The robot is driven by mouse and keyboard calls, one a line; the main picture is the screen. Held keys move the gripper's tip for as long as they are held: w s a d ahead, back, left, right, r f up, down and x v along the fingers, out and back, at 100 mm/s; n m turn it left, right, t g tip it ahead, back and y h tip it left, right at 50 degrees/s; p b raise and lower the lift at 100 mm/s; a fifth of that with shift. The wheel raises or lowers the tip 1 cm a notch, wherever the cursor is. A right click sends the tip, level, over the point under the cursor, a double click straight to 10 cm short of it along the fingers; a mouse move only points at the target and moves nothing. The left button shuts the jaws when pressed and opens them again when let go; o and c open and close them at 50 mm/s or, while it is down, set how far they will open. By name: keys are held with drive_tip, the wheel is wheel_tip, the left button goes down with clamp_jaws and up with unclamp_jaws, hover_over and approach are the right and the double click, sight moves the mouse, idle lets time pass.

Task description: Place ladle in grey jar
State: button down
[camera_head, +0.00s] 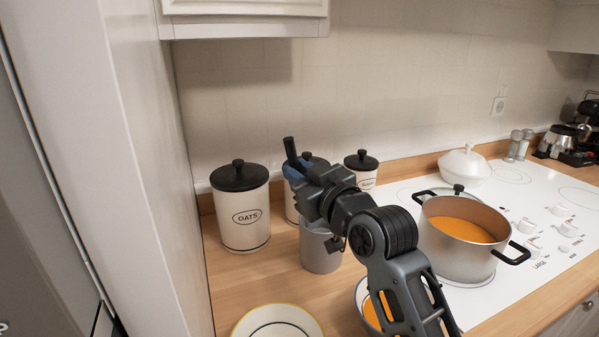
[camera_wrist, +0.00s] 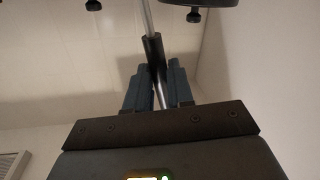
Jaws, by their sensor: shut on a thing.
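The grey jar (camera_head: 319,250) stands upright on the wooden counter, its upper part partly hidden by my arm. The ladle's black handle sticks up above the fingers, slightly tilted. In the wrist view, my gripper (camera_wrist: 158,88) pinches the ladle (camera_wrist: 152,48), whose metal shaft runs out of the top of the picture. The ladle's bowl is hidden, and I cannot tell whether it is inside the jar.
An oats canister (camera_head: 240,210) stands left of the jar, with more canisters (camera_head: 362,168) behind. A plate (camera_head: 277,323) and a bowl of orange food (camera_head: 372,310) are in front. A soup pot (camera_head: 462,240) and a white lidded pot (camera_head: 465,165) stand on the cooktop at right.

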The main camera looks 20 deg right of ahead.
drive_tip(key=shift+f, duration=0.4)
drive_tip(key=c, duration=1)
unclamp_jaws()
drive_tip(key=shift+s+r+p, duration=0.15)
drive_tip(key=shift+r+p, duration=0.25)
drive_tip(key=shift+r, duration=0.4)
drive_tip(key=s+b, duration=0.1)
drive_tip(key=s, duration=0.3)
drive_tip(key=s+d+b, duration=0.1)
drive_tip(key=s, duration=0.2)
drive_tip(key=s+d, duration=0.1)
drive_tip(key=s, duration=0.3)
drive_tip(key=shift+s+f+b, duration=0.2)
drive_tip(key=shift+s+b, duration=0.1)
drive_tip(key=shift+b, duration=0.1)
drive_tip(key=shift+f, duration=0.1)
